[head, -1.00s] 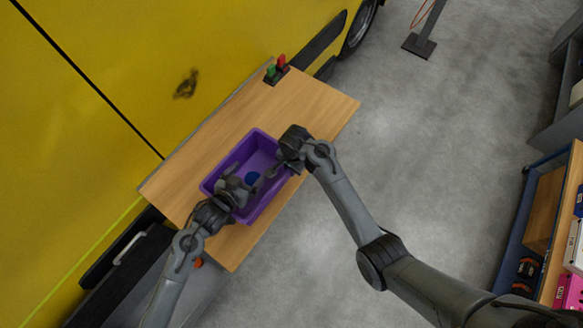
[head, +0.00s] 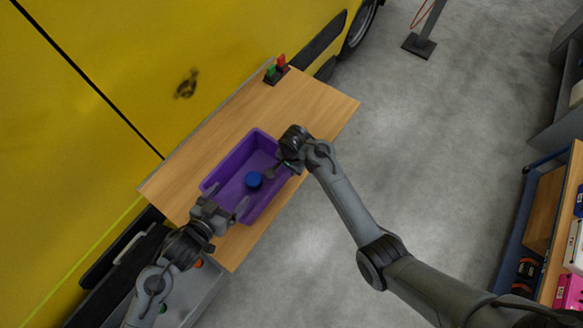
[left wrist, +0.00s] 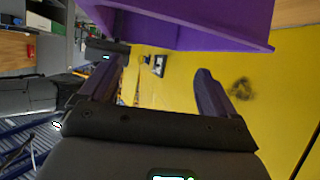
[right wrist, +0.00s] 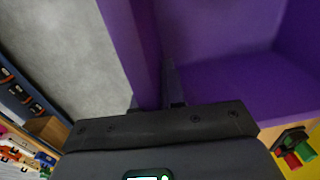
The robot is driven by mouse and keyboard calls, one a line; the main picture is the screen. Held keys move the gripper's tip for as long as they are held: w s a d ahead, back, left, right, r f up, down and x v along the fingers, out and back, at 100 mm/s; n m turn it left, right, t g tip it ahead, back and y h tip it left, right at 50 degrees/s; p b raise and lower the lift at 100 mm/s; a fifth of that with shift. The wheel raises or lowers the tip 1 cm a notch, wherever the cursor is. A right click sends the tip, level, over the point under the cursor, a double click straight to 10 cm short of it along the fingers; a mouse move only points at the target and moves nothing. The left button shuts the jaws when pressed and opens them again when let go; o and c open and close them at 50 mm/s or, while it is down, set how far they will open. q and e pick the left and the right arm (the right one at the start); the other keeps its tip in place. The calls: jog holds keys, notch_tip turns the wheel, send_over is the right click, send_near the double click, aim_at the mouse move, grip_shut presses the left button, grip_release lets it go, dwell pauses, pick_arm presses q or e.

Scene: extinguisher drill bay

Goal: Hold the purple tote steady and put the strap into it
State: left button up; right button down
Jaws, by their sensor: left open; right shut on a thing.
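The purple tote (head: 213,180) stands on the wooden tabletop. The strap, a blue round roll (head: 254,180), lies inside it on the floor, near the middle. My right gripper (head: 287,167) is shut on the tote's right-hand rim; in the right wrist view the purple wall (right wrist: 146,50) runs between its fingers. My left gripper (head: 228,201) is open and empty at the tote's near end, its fingers pointing towards the tote. In the left wrist view the tote's purple side (left wrist: 200,22) shows beyond the open fingers, and the strap is not visible there.
A small holder with green and red pieces (head: 276,70) stands at the far end of the tabletop (head: 310,105). The yellow vehicle (head: 90,90) borders the table on the left. Bare tabletop lies beyond the tote. Shelving (head: 545,220) stands at the right.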

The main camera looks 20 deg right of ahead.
dwell(0.3)
jog(key=c, duration=1.1)
grip_release()
jog(key=shift+r, duration=0.1)
